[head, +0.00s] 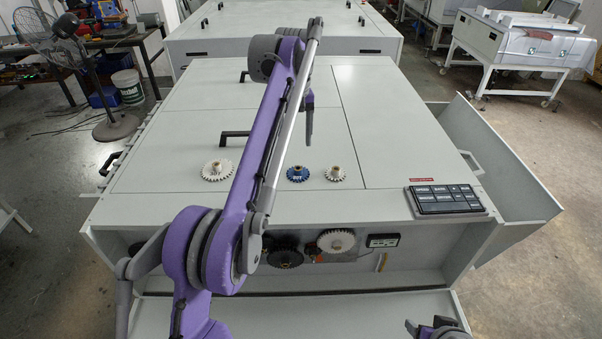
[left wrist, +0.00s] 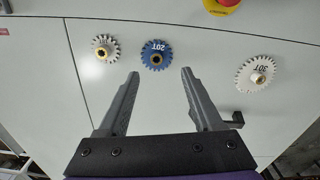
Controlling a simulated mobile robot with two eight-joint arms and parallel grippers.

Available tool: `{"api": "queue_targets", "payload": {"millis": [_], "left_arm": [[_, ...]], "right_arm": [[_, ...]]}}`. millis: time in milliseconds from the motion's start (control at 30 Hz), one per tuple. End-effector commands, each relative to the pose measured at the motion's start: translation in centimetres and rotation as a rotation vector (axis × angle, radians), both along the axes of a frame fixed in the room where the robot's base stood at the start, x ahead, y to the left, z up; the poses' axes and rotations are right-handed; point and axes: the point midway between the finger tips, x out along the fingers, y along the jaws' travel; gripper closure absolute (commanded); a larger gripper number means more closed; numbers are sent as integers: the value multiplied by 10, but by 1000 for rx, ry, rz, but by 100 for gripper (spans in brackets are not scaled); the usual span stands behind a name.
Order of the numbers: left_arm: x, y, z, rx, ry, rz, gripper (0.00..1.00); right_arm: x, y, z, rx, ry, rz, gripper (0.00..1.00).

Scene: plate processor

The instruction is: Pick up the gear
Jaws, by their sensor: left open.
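Three gears lie flat on the white machine top. The blue gear marked 20T (head: 297,174) is in the middle, with a small white gear (head: 335,174) and a larger white gear marked 30T (head: 217,170) on either side. In the left wrist view, the blue gear (left wrist: 155,54) lies just beyond and between the open fingertips of my left gripper (left wrist: 160,75), apart from them. The small white gear (left wrist: 105,48) is left of it and the 30T gear (left wrist: 256,75) right. In the head view, my left gripper (head: 309,125) is partly hidden behind my arm. Part of my right arm shows at bottom right.
A control panel (head: 445,199) sits at the machine's front right. Black handles (head: 235,134) stand up from the top. The open front bay holds a black gear (head: 285,252) and a white gear (head: 336,241). A red and yellow button (left wrist: 222,5) shows in the wrist view.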

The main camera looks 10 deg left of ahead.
Motion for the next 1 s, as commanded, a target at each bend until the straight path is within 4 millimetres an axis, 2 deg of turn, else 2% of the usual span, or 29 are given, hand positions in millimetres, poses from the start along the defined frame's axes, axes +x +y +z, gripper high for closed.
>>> {"api": "queue_targets", "payload": {"millis": [200,433,700,1000], "left_arm": [[-2,0,-36,0,3,-1,33],[2,-2,-52,0,0,-2,33],[8,-5,-90,0,0,-2,33],[8,-5,-94,0,-1,-2,33]], "right_arm": [[-7,0,-11,0,14,0,34],[-9,0,-15,0,18,0,34],[-14,0,-22,0,27,0,34],[-14,0,-22,0,27,0,34]]}}
